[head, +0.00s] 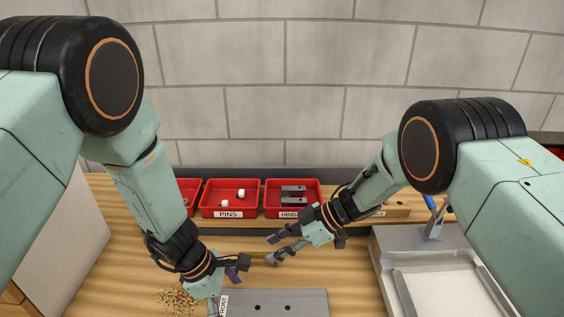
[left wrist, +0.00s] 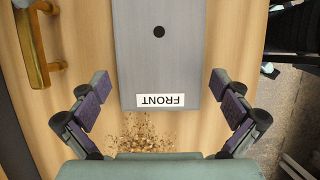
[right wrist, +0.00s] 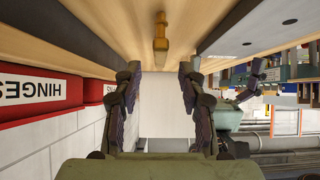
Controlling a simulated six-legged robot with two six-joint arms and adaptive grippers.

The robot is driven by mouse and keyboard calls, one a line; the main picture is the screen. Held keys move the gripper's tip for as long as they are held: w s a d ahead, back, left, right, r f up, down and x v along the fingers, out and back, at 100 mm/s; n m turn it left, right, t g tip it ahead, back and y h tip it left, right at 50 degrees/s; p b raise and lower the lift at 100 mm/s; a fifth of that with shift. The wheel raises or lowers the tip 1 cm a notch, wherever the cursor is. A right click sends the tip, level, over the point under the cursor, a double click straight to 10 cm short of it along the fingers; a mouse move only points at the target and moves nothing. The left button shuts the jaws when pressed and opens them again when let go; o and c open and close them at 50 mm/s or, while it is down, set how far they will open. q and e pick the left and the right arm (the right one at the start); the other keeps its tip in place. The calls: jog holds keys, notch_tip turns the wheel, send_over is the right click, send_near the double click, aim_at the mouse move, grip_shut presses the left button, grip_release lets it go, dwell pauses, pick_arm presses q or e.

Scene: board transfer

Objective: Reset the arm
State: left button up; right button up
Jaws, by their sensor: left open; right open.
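My left gripper (head: 238,268) is open and empty above the bench, near the left end of the grey board. In the left wrist view, its spread fingers (left wrist: 158,88) stand either side of the board's FRONT end without gripping it. The grey board (head: 287,303) lies flat on the wooden bench with dark holes, and it also shows in the left wrist view (left wrist: 160,65). My right gripper (head: 272,248) is open in front of the hinges bin. In the right wrist view, nothing is between its fingers (right wrist: 160,75).
Red bins for pins (head: 229,212) and hinges (head: 270,200), plus a partly hidden one, line the back. A brass handle (left wrist: 35,45) lies beside the board. Wood shavings (head: 176,300) lie at left. A metal fixture (head: 392,245) stands at right.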

jog(key=x, duration=0.2)
jog(key=shift+a+f, duration=0.2)
jog(key=shift+a+r, duration=0.15)
jog(key=shift+a, duration=0.05)
jog(key=shift+r, duration=2.4)
jog(key=shift+f, duration=0.1)
